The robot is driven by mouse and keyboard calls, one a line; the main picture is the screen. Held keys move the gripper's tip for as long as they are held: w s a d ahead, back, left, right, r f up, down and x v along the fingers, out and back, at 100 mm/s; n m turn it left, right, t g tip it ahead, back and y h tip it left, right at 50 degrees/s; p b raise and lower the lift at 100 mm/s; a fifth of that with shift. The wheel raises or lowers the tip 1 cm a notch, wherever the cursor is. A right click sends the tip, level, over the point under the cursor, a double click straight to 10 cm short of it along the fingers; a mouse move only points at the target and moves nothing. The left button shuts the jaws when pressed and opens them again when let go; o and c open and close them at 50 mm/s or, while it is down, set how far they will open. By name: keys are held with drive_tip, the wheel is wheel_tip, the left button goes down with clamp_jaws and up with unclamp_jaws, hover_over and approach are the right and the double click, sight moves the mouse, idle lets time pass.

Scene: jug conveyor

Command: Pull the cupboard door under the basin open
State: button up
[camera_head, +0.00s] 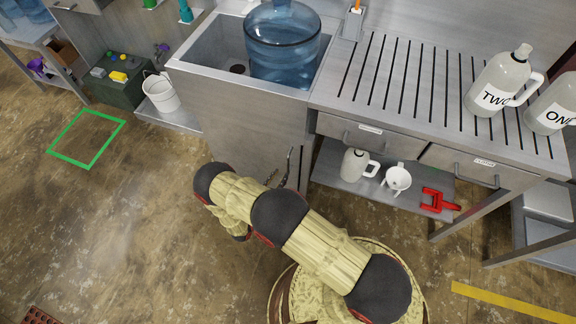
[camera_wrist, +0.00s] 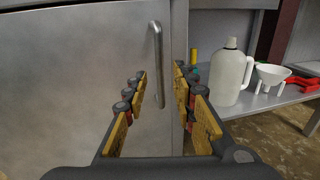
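The cupboard door (camera_head: 235,130) is a plain grey metal panel under the basin (camera_head: 200,65), and it looks shut. In the wrist view the door (camera_wrist: 70,95) fills the left half, and its upright bar handle (camera_wrist: 157,65) is near the door's right edge. My gripper (camera_wrist: 160,75) is open with nothing held. Its yellow-padded fingers appear either side of the handle in the wrist view; I cannot tell whether the handle is between them in depth. In the head view the handle (camera_head: 289,165) shows just past my arm's end, and my arm hides the gripper partly.
Right of the door, a low shelf (camera_head: 330,180) holds a white jug (camera_head: 355,165), a white funnel (camera_head: 397,180) and a red item (camera_head: 437,201). A blue water bottle (camera_head: 283,45) stands in the basin. A white bucket (camera_head: 160,92) is at left.

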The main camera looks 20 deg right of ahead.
sight(288, 165)
drive_tip(key=shift+f+b+x, duration=0.15)
drive_tip(key=shift+b+x, duration=0.3)
drive_tip(key=shift+x, duration=1.45)
drive_tip(key=shift+f+b+x, duration=0.2)
drive_tip(key=shift+b+x, duration=0.25)
drive_tip(key=shift+x, duration=1.45)
drive_tip(key=shift+c, duration=1.2)
drive_tip(key=c, duration=0.4)
clamp_jaws()
